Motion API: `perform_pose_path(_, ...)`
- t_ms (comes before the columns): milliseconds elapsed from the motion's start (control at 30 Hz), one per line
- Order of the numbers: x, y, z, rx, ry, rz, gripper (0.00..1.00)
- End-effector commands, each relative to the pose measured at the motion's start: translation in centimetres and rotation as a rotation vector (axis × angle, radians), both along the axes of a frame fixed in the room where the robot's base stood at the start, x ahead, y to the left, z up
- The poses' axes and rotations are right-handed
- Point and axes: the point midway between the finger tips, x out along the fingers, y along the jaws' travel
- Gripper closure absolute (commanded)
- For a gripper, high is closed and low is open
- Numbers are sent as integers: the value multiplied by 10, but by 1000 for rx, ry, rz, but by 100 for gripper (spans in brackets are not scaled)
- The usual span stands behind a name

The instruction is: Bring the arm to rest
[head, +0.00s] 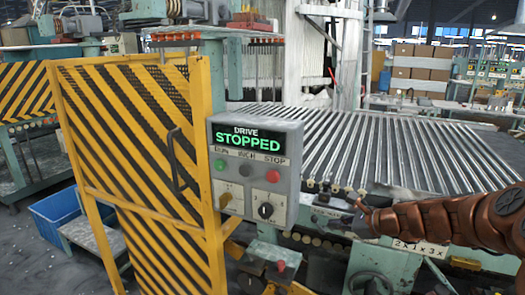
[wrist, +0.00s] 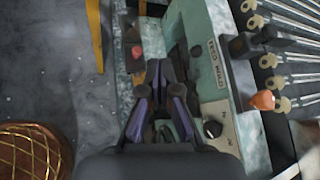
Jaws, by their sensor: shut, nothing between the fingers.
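My arm (head: 450,218) reaches in from the right edge of the head view. My gripper (head: 358,207) is at its left end, in front of the machine and to the right of the control box. In the wrist view my gripper (wrist: 160,70) has its dark fingers drawn together and empty, above the teal machine side. What lies directly under the fingertips is partly hidden by them.
The grey control box (head: 253,170) reads DRIVE STOPPED. A yellow-and-black guard gate (head: 140,170) stands left of it. A blue crate (head: 60,215) sits at left. Grey floor (wrist: 45,70) is clear at left in the wrist view.

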Motion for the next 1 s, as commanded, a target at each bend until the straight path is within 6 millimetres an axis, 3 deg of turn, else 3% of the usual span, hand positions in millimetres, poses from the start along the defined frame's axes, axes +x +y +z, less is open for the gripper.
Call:
perform_pose_path(33,-14,24,13,-56,-24,89,100)
perform_pose_path(100,-38,54,21,-136,-51,220,100)
perform_pose_path(200,-75,89,27,-247,-88,403,100)
perform_pose_path(433,-167,137,31,-493,-153,802,100)
perform_pose_path(667,-262,142,24,-715,-177,1179,100)
perform_pose_path(900,-352,110,19,-907,-147,1542,100)
perform_pose_path(1000,-381,91,19,-968,-121,1665,100)
